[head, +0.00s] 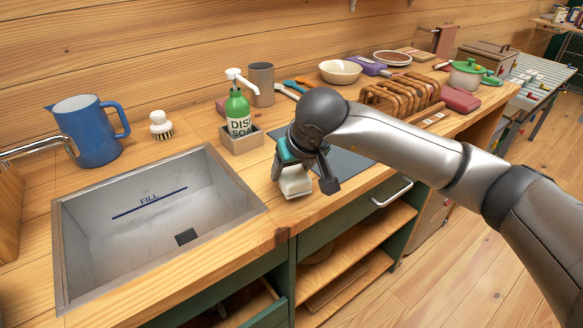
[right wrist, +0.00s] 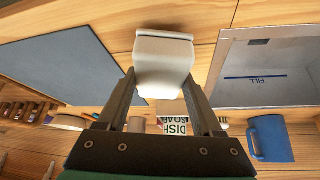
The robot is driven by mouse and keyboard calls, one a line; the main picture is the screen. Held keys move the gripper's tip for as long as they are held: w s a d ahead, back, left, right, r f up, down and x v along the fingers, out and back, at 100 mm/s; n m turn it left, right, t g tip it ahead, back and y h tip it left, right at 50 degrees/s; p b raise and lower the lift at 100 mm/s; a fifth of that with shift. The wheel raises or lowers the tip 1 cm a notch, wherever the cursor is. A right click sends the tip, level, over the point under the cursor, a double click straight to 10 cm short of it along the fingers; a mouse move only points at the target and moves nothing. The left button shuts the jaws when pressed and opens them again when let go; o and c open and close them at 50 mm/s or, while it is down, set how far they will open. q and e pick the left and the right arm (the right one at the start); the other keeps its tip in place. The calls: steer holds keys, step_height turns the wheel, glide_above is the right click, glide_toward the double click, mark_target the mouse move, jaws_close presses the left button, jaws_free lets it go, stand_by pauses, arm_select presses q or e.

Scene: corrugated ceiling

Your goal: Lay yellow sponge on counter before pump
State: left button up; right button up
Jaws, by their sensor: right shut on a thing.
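The pump is a green dish soap bottle (head: 238,110) with a white pump head. It stands upright in a small grey-brown box (head: 243,144) behind the sink; its label (right wrist: 175,126) shows in the right wrist view. My right gripper (head: 301,175) is at the counter's front part, right of the sink and nearer the front than the pump. It is shut on a pale, off-white block (head: 295,184), which also shows between the fingers in the right wrist view (right wrist: 163,62). The block looks whitish, not clearly yellow. I cannot tell whether it touches the counter. My left gripper is not in view.
The sink (head: 150,215) lies left of the gripper. A dark grey mat (head: 345,166) lies to the right. A blue pitcher (head: 90,132), a brush (head: 160,124), a grey cup (head: 261,82) and a wooden rack (head: 400,92) stand farther back. Bare counter (head: 262,180) lies before the pump.

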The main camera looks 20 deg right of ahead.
steer(key=shift+d+f+b, duration=0.2)
steer(key=shift+f+b, duration=0.2)
steer(key=shift+f, duration=0.3)
steer(key=o, duration=1.5)
steer(key=shift+s+f, duration=0.1)
